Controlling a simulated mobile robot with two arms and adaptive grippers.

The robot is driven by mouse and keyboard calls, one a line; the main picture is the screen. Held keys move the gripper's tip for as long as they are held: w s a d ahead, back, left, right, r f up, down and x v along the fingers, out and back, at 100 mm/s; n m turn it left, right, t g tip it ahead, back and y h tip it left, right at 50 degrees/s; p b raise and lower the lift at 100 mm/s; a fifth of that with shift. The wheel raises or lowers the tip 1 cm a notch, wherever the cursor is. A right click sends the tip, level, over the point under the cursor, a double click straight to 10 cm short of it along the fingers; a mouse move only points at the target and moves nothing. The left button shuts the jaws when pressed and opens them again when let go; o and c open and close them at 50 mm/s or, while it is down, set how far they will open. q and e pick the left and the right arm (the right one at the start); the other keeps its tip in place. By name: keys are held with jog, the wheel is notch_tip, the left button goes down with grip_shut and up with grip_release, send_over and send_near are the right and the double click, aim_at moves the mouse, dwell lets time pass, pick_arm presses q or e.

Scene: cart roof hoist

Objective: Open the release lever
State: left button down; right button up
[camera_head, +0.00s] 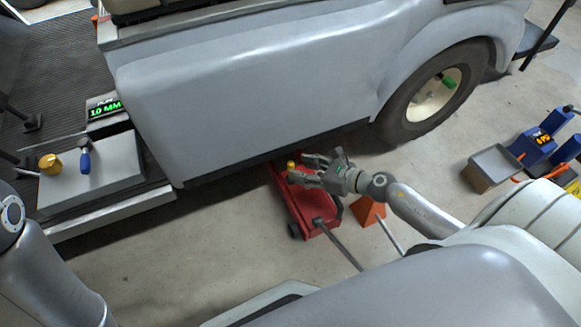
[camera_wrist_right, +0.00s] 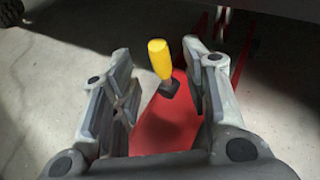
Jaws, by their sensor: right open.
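A lever with a yellow grip and dark base (camera_wrist_right: 160,62) stands on a red floor jack (camera_head: 308,205), which lies partly under the cart's side. The yellow grip also shows in the head view (camera_head: 291,165), at the jack's far end. My right gripper (camera_head: 306,169) is open above the jack. In the right wrist view, the yellow grip appears between its two fingers, ahead of the palm and nearer the right finger. I see no contact with the lever. The jack's red body (camera_wrist_right: 165,125) shows below it. My left gripper is out of view.
The grey cart body (camera_head: 240,85) overhangs the jack, with a wheel (camera_head: 432,102) at right. An orange stand (camera_head: 367,211) is right of the jack. A grey box (camera_head: 92,172) with blue and yellow handles is at left. Blue equipment (camera_head: 540,135) stands far right.

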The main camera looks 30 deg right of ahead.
aim_at(292, 167)
jog(key=shift+b+x, duration=0.5)
jog(key=shift+x, duration=2)
grip_shut()
